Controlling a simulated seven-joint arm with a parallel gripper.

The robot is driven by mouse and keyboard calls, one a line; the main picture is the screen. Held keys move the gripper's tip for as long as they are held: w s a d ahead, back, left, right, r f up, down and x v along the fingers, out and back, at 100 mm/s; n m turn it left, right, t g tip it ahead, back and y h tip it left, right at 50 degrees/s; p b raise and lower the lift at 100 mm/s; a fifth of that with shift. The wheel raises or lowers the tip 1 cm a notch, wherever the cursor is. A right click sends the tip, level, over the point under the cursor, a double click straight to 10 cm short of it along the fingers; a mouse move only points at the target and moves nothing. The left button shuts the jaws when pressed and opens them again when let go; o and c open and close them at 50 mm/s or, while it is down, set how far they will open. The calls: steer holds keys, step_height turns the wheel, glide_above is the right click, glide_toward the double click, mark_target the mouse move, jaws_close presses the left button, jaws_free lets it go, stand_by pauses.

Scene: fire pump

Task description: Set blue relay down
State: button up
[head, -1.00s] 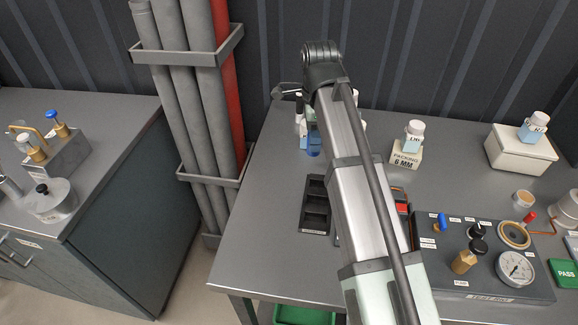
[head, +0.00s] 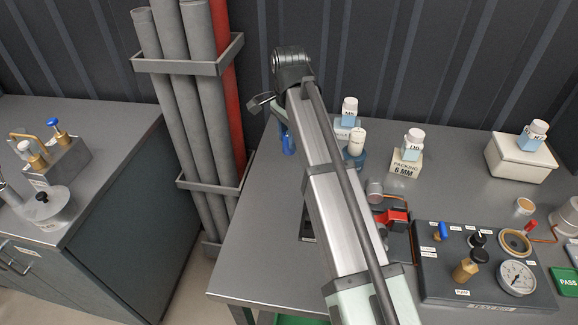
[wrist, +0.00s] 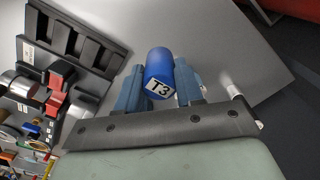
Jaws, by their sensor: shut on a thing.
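The blue relay (wrist: 159,70) is a blue cylinder with a white T3 label on its near end. My gripper (wrist: 160,88) is shut on it, with a blue-grey finger on each side. In the head view the relay (head: 288,144) shows as a small blue shape left of my arm, over the left back part of the grey table (head: 255,215). I cannot tell whether its lower end touches the table.
A black slotted tray (wrist: 72,38) is at upper left in the wrist view, with a red-handled device (wrist: 58,85) nearby. White-capped bottles (head: 349,108) stand right of my arm. The table's left edge is close, with grey pipes (head: 205,100) beyond.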

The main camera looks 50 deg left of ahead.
steer(key=shift+f, duration=4.35)
steer(key=o, duration=1.1)
steer(key=shift+f, duration=0.1)
steer(key=shift+c, duration=0.2)
step_height(320, 180, up, 12)
steer(key=shift+r, duration=0.15)
